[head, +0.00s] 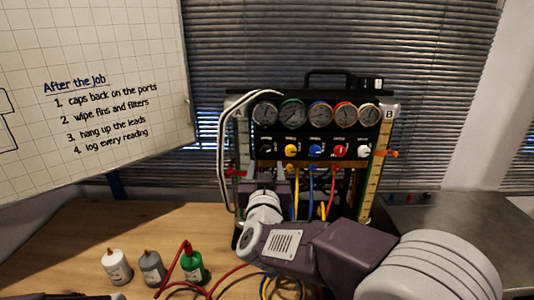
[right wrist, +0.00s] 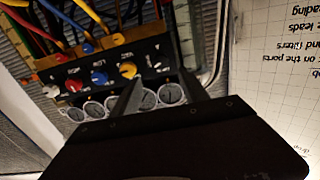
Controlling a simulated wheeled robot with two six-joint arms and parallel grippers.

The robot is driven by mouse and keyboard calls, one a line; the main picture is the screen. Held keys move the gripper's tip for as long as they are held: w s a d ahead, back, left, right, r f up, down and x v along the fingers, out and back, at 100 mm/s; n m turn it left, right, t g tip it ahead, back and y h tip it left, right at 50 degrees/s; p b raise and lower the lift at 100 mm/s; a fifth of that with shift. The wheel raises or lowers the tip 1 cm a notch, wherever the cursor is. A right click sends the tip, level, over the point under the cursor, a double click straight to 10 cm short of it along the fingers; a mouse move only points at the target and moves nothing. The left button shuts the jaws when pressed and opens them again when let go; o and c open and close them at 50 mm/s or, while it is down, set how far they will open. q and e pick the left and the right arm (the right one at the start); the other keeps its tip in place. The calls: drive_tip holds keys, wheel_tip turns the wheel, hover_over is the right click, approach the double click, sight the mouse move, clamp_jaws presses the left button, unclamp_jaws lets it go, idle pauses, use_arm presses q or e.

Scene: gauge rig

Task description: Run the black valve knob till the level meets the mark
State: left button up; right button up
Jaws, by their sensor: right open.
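The gauge rig (head: 312,100) stands on the bench. Its black valve knob (head: 266,150) is leftmost in the knob row in the head view. Scale column A (head: 243,140) has a red pointer (head: 235,172); column B (head: 378,165) has an orange one (head: 388,153). I cannot make out the liquid level against a mark. My right gripper (head: 265,172) is open, just below and in front of the black knob. In the right wrist view its two fingers (right wrist: 160,75) reach toward the panel, right of the yellow knob (right wrist: 127,70); the black knob is too dark to tell there.
Yellow, blue, red and white knobs (head: 340,150) sit close beside the black one, under several round gauges (head: 320,113). Coloured hoses hang below. White, grey and green bottles (head: 192,267) and a red lead stand at the bench's front left. A whiteboard (head: 90,80) is at left.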

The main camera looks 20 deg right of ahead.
sight(266, 151)
drive_tip(key=p+x, duration=0.1)
drive_tip(key=x, duration=0.8)
drive_tip(key=shift+w+f, duration=0.1)
drive_tip(key=shift+w, duration=0.2)
